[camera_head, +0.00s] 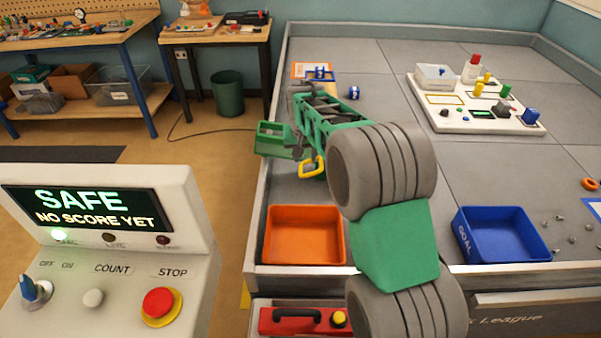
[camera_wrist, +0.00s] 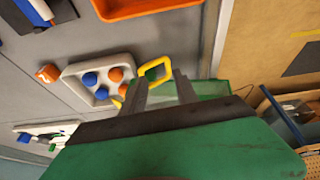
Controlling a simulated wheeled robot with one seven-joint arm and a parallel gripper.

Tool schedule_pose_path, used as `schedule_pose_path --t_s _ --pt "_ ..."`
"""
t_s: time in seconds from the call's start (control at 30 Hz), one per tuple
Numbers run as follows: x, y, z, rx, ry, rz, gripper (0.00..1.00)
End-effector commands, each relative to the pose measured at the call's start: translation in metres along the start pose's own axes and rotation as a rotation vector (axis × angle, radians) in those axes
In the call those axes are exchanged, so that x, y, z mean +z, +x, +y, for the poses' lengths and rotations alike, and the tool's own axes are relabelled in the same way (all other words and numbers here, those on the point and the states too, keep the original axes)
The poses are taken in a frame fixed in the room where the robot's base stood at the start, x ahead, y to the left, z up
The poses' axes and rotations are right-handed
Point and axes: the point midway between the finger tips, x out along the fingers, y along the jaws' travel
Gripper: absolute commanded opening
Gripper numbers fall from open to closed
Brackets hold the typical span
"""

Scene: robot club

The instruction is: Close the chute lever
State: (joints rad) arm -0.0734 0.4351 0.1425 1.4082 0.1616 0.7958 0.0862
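The chute lever appears to be the yellow loop handle (camera_head: 312,167) at the left edge of the field table. It stands beside a green chute box (camera_head: 272,140) that sticks out over the edge. In the wrist view the yellow loop (camera_wrist: 155,69) lies between or just beyond the tips of my gripper (camera_wrist: 160,77). The two grey fingers are apart; I cannot tell whether they touch the loop. The green box (camera_wrist: 215,88) shows behind and beside the fingers. In the head view my arm hides part of the lever's surroundings.
A white tray of blue and orange balls (camera_wrist: 70,76) is near the lever. An orange bin (camera_head: 304,262) and a blue goal bin (camera_head: 462,240) stand at the table's front. A white parts board (camera_head: 450,122) lies farther back. A control console (camera_head: 125,280) stands at left.

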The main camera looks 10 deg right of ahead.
Motion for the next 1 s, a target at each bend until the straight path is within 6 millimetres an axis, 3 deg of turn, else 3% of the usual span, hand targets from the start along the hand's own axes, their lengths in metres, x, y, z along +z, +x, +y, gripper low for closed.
schedule_pose_path --t_s 0.03,0.1,0.23,0.37,0.6,0.73,1.0 --pt "-0.009 0.030 -0.006 0.007 0.008 0.001 0.36" --pt "-0.021 0.055 -0.012 0.013 0.019 0.012 0.36" --pt "-0.031 0.078 -0.018 0.019 0.030 0.022 0.36" --pt "-0.032 0.094 -0.018 0.020 0.030 0.021 0.36" --pt "-0.032 0.139 -0.018 0.018 0.028 0.022 0.36" --pt "-0.033 0.152 -0.018 0.018 0.028 0.023 0.36" --pt "-0.033 0.155 -0.018 0.018 0.028 0.023 0.36"
